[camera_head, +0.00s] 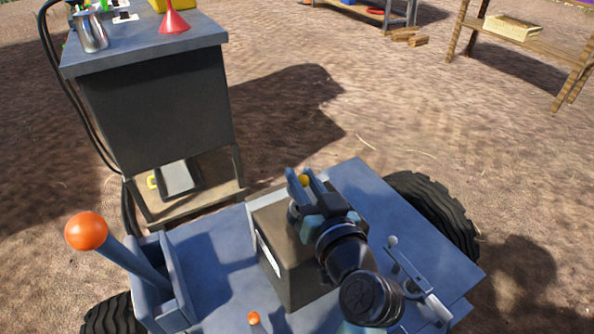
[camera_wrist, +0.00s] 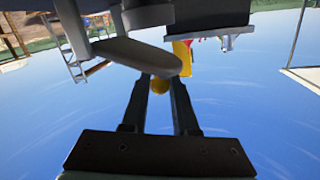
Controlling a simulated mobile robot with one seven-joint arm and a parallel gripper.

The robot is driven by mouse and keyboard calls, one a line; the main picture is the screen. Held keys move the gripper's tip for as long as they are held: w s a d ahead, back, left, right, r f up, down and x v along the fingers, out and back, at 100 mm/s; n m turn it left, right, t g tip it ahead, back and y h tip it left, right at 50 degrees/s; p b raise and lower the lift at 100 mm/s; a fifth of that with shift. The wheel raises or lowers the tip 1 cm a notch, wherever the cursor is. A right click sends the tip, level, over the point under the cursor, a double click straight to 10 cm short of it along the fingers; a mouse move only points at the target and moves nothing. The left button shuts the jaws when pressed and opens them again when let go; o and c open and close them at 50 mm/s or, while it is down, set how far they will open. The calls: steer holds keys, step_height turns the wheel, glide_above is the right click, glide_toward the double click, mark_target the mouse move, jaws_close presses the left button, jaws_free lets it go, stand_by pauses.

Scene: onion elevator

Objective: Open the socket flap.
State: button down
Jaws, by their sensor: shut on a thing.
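My gripper (camera_head: 303,180) is over the far edge of a dark box (camera_head: 287,275) on the blue-grey vehicle deck. Its two fingers are closed on a small yellow knob (camera_head: 304,181). In the wrist view the knob (camera_wrist: 160,86) sits between the fingertips. A flat grey rounded piece (camera_wrist: 130,55) lies just beyond the fingertips there; I cannot tell whether it is the socket flap. No socket or flap can be clearly made out in the head view, where my gripper and wrist cover part of the box top.
A lever with an orange ball (camera_head: 87,231) rises at the left of the deck (camera_head: 350,195). A dark cabinet (camera_head: 160,110) with a red funnel (camera_head: 174,20) and metal jug (camera_head: 92,31) stands behind left. Wooden shelving (camera_head: 535,45) is at the back right.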

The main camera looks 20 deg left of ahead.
steer(key=w+d+r+m+p, duration=0.1)
steer(key=m+p, duration=0.1)
steer(key=w+r+m+g+p, duration=0.1)
steer(key=m+p, duration=0.1)
steer(key=shift+d+p, duration=0.3)
steer(key=shift+d, duration=0.05)
steer(key=w+m+p, duration=0.1)
steer(key=w+d+m+p, duration=0.1)
steer(key=m, duration=0.1)
steer(key=shift+d+r+g+p, duration=0.15)
steer(key=shift+d+g+p, duration=0.05)
steer(key=shift+g+p, duration=0.2)
steer(key=shift+w+d+f+m+g+y+p, duration=0.3)
steer(key=shift+w+d+m, duration=0.25)
steer(key=shift+m, duration=0.6)
steer(key=shift+w+d+f+m+g+y+p, duration=0.15)
steer(key=shift+w+d+f+m+g+y, duration=0.3)
steer(key=shift+m, duration=0.75)
steer(key=shift+w+d+f+m+g+y+p, duration=0.15)
steer(key=shift+w+d+f+m+p, duration=0.2)
steer(key=shift+w+m, duration=0.65)
steer(key=shift+s+d+m, duration=0.1)
steer(key=shift+s+m, duration=0.1)
steer(key=shift+m, duration=0.05)
steer(key=c, duration=0.7)
jaws_free()
steer(key=shift+d, duration=0.1)
